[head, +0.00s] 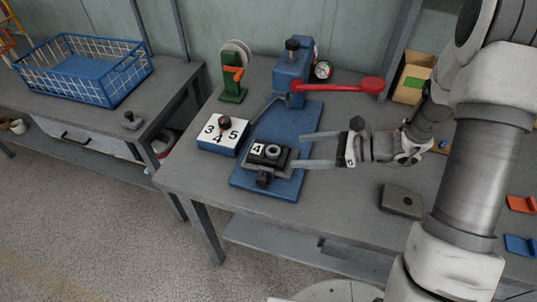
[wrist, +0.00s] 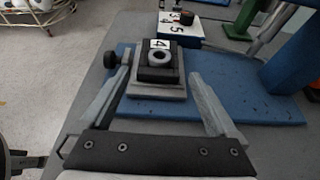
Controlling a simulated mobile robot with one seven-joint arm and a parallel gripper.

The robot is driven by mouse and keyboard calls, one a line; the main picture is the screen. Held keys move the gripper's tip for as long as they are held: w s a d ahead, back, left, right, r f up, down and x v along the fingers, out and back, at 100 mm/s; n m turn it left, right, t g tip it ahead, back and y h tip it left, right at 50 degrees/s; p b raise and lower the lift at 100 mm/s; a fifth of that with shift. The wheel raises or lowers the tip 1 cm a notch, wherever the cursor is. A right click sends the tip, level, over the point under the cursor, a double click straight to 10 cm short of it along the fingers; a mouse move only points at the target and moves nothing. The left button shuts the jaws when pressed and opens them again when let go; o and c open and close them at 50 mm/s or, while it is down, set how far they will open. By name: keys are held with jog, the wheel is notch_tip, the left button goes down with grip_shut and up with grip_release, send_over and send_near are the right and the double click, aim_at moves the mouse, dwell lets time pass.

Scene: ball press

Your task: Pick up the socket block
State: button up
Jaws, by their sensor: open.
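The socket block (head: 271,153) is a dark block with a grey ring on top and a white "4" label. It sits in a grey fixture with a side knob (head: 263,180), on the blue press base. In the wrist view the socket block (wrist: 159,62) is ahead, roughly centred between the fingers. My gripper (head: 298,150) is open and empty, with its fingertips just right of the block in the head view. In the wrist view my gripper (wrist: 160,72) has one finger on each side of the fixture; contact cannot be told.
The blue press (head: 290,75) with its red lever (head: 340,86) stands behind the block. A blue-white stand numbered 3, 4, 5 (head: 222,140) is to the left. A grey holed block (head: 402,200) lies at right. A blue wire basket (head: 85,72) stands on the left table.

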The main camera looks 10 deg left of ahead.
aim_at(278, 151)
jog(key=shift+b+x, duration=0.4)
jog(key=shift+x, duration=3)
jog(key=shift+r, duration=0.1)
jog(key=c, duration=1.1)
